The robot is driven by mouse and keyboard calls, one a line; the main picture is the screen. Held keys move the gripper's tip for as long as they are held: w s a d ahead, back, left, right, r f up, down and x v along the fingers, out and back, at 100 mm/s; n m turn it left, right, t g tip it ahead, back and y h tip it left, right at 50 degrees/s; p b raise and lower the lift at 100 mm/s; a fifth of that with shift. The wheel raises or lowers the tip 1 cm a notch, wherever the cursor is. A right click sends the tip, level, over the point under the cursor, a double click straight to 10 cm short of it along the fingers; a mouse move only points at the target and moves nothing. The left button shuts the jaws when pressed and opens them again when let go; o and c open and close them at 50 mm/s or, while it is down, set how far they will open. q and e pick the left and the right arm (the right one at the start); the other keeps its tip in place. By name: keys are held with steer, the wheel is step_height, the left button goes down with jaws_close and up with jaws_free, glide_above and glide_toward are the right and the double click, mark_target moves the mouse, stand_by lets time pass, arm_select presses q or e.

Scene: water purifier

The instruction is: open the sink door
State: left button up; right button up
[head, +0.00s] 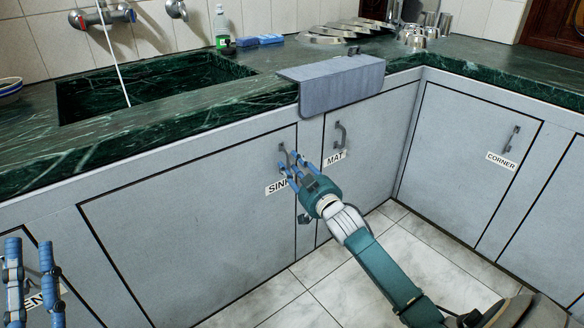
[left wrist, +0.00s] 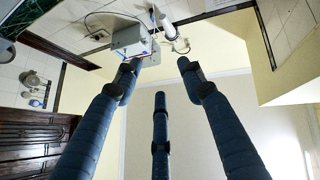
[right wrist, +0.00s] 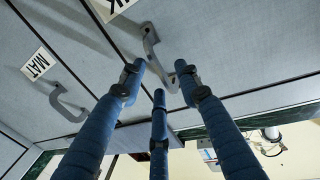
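The sink door (head: 190,225) is a grey panel under the green marble counter and sits flush in its front, closed. Its label (head: 276,187), reading "SIN" with the rest covered by my gripper, is near the upper right corner. The grey door handle (head: 282,152) is above the label, and it shows in the right wrist view (right wrist: 150,42). My left gripper (head: 30,243) is open and empty at the lower left, also in the left wrist view (left wrist: 160,66).
The MAT door handle (head: 341,134) is just right of my right gripper. A grey mat (head: 335,83) hangs over the counter edge above. The CORNER door (head: 468,150) is at the right. The tiled floor (head: 345,285) in front is clear apart from my arm.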

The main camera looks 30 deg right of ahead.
steer(key=shift+w, duration=0.35)
jaws_close()
